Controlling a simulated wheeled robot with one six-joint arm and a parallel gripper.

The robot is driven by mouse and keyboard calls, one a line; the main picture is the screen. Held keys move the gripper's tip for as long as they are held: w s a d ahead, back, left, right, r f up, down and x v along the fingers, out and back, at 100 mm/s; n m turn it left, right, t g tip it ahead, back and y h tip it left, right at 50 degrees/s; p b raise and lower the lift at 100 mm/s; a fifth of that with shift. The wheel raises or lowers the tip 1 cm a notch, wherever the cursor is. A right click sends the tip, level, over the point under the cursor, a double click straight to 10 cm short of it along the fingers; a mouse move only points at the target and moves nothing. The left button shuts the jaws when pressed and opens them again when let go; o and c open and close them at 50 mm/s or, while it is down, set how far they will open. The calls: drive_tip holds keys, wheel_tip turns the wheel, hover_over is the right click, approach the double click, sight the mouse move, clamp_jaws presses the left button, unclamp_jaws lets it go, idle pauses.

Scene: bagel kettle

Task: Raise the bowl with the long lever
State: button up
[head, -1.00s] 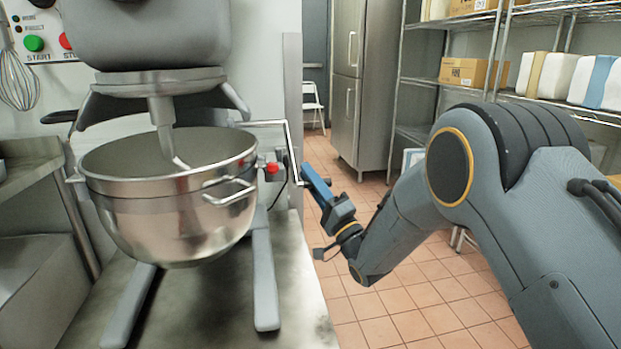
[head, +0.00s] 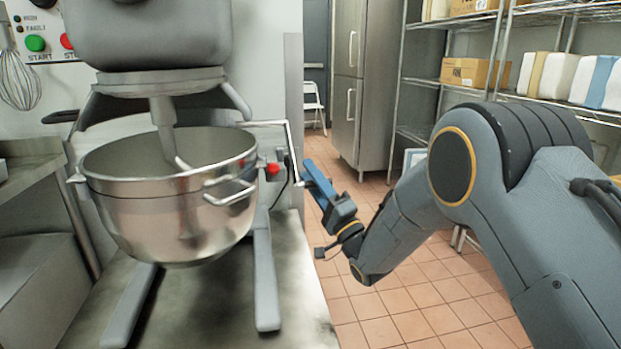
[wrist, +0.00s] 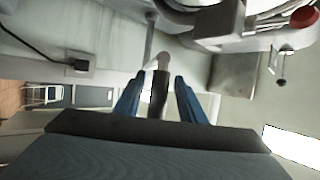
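The steel mixer bowl (head: 170,215) hangs under the mixer head, with the beater reaching down into it. The long lever (head: 291,150) is a bent metal rod at the bowl's right, running outward and then down. My gripper (head: 308,170) is at the lever's lower end. In the wrist view, the lever's dark handle (wrist: 158,92) stands between the two blue fingers of my gripper (wrist: 158,100). A gap shows on each side of the handle, so the fingers look open around it and not closed on it.
A red knob (head: 272,168) sits on the mixer beside the bowl, close to the lever. The mixer's grey legs (head: 265,280) stand on a steel table (head: 295,270). Open tiled floor (head: 400,300) lies to the right, before a wire shelf (head: 420,82).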

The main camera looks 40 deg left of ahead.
drive_tip(key=shift+f, duration=0.1)
drive_tip(key=v, duration=0.7)
drive_tip(key=shift+d, duration=0.35)
drive_tip(key=shift+f, duration=0.15)
